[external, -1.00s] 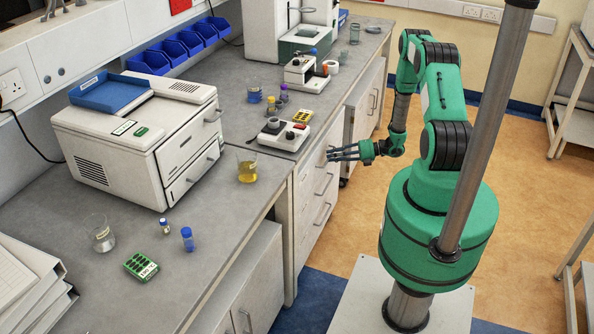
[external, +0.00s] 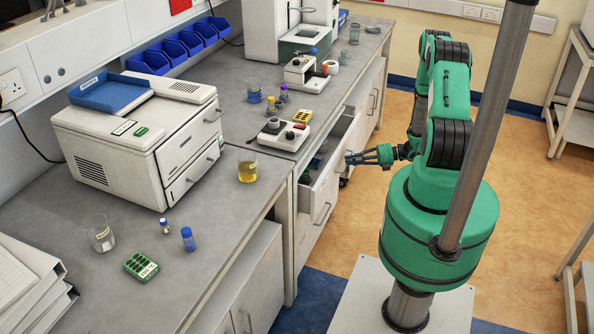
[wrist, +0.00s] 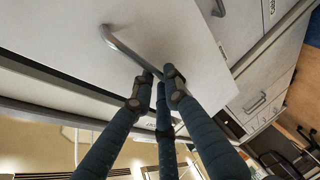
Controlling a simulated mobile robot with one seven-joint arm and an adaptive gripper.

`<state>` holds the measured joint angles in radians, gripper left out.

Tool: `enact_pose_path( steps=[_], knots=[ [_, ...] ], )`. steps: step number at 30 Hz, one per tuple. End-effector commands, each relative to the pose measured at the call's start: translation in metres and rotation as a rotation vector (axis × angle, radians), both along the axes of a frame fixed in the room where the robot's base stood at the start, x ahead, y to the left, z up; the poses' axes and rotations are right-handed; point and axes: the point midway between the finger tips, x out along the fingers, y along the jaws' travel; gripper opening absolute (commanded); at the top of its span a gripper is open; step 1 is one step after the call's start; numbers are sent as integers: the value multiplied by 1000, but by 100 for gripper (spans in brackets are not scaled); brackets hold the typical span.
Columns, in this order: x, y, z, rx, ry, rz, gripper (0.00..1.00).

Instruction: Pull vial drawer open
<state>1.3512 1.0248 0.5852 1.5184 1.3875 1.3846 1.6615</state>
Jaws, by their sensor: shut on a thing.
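The vial drawer (external: 324,183) is the top drawer under the bench and stands pulled out, with its inside partly in sight. Green and dark items (external: 314,166) lie in it, too small to tell apart. My gripper (external: 352,158) is at the drawer's front, its fingers pointing left in the external view. In the wrist view, the drawer's grey bar handle (wrist: 128,52) crosses the pale front, and my dark fingers (wrist: 160,78) close on its one end. The exact finger contact is partly hidden.
Closed drawers with bar handles sit below; one front (external: 322,212) shows. Open floor (external: 345,240) lies right of the cabinets.

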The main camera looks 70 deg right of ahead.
Motion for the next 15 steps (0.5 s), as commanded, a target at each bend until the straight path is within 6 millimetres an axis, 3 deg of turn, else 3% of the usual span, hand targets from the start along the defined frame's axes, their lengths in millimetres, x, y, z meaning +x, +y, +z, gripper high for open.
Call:
enact_pose_path(
  steps=[15],
  knots=[
    [-141, -3, -1, -2, 2, -8, 0]
  ],
)
